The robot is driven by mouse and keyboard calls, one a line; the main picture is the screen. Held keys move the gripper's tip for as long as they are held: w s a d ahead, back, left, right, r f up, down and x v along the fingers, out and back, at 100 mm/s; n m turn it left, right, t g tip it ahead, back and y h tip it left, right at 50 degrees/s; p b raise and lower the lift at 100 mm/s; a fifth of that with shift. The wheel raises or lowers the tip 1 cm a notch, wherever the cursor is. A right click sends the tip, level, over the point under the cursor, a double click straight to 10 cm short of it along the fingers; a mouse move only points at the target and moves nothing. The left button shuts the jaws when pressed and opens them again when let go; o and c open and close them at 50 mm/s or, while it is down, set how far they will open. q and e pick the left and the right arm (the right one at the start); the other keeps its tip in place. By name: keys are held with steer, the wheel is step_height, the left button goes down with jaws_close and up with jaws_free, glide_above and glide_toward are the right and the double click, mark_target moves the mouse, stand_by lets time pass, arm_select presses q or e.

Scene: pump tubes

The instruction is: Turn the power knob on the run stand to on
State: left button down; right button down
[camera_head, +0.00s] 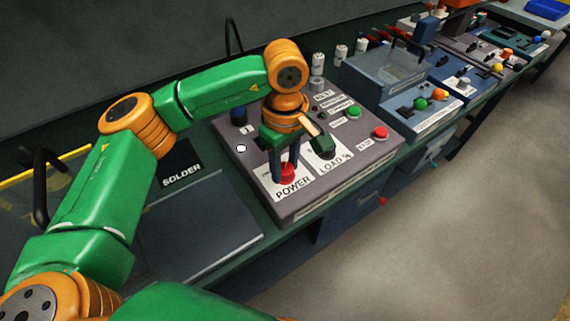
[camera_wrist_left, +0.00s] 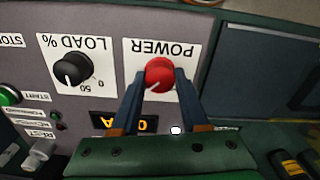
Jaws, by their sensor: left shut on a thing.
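The red power knob (camera_head: 287,178) sits on its white POWER label plate (camera_head: 293,190) at the front left of the grey run stand (camera_head: 235,160). It also shows in the left wrist view (camera_wrist_left: 159,73), where a pale pointer line points down and slightly left. My left gripper (camera_head: 287,168) reaches down over it from above. In the left wrist view my left gripper (camera_wrist_left: 160,82) is shut on the knob, with one dark finger on each side. The lettering for the knob's positions is too small to read. My right gripper is in neither view.
The black LOAD % knob (camera_wrist_left: 72,70) is beside the POWER plate. A red stop button (camera_head: 380,132) and a green start button (camera_head: 354,112) are farther right on the stand. A flat grey panel (camera_head: 200,225) lies left of the stand. A lit orange display (camera_wrist_left: 143,124) shows.

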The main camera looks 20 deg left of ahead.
mark_target(285, 167)
arm_select(q)
steer(key=shift+c, duration=2.1)
jaws_free()
steer(key=shift+r, duration=0.1)
step_height(285, 167, up, 7)
steer(key=shift+f, duration=0.1)
